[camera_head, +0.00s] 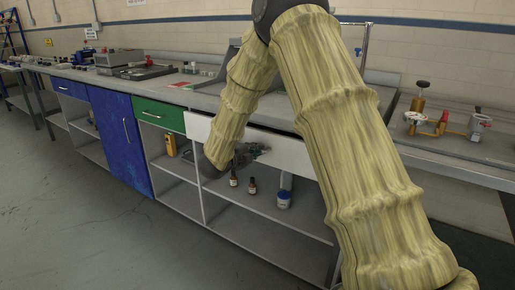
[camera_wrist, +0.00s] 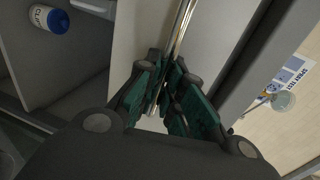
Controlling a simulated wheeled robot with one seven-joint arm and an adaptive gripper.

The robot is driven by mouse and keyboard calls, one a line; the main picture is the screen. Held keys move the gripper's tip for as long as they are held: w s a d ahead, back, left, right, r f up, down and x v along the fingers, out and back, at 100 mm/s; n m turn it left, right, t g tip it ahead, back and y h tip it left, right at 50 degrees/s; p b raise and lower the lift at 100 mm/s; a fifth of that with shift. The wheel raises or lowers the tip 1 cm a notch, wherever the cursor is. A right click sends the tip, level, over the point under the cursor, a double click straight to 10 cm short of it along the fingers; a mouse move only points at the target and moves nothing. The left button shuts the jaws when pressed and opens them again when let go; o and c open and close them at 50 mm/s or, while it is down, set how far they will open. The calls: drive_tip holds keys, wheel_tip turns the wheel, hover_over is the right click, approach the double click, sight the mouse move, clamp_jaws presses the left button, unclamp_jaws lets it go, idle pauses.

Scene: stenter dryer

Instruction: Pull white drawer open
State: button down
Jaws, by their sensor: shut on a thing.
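The white drawer (camera_head: 284,150) is under the worktop, right of a green drawer, and my arm crosses in front of part of it. A dark strip shows along its top edge; I cannot tell how far it stands out. My gripper (camera_head: 250,154) is at the drawer front. In the wrist view, my gripper (camera_wrist: 165,88) is shut on the drawer's shiny metal bar handle (camera_wrist: 181,28), with green finger pads on both sides of the bar. The pale drawer face (camera_wrist: 136,38) is just behind it. The handle is hidden in the head view.
The green drawer (camera_head: 160,114) and a blue cabinet door (camera_head: 121,138) are to the left. The worktop (camera_head: 455,165) overhangs. The grey floor (camera_head: 90,230) in front is clear.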

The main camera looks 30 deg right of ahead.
drive_tip(key=f+v, duration=0.2)
drive_tip(key=v, duration=0.9)
drive_tip(key=a+f+p+v, duration=0.1)
drive_tip(key=f+v, duration=0.1)
drive_tip(key=v, duration=1)
drive_tip(key=shift+s+f, duration=0.15)
drive_tip(key=shift+f, duration=0.25)
drive_tip(key=c, duration=1.5)
unclamp_jaws()
drive_tip(key=shift+a, duration=0.15)
drive_tip(key=v, duration=1.2)
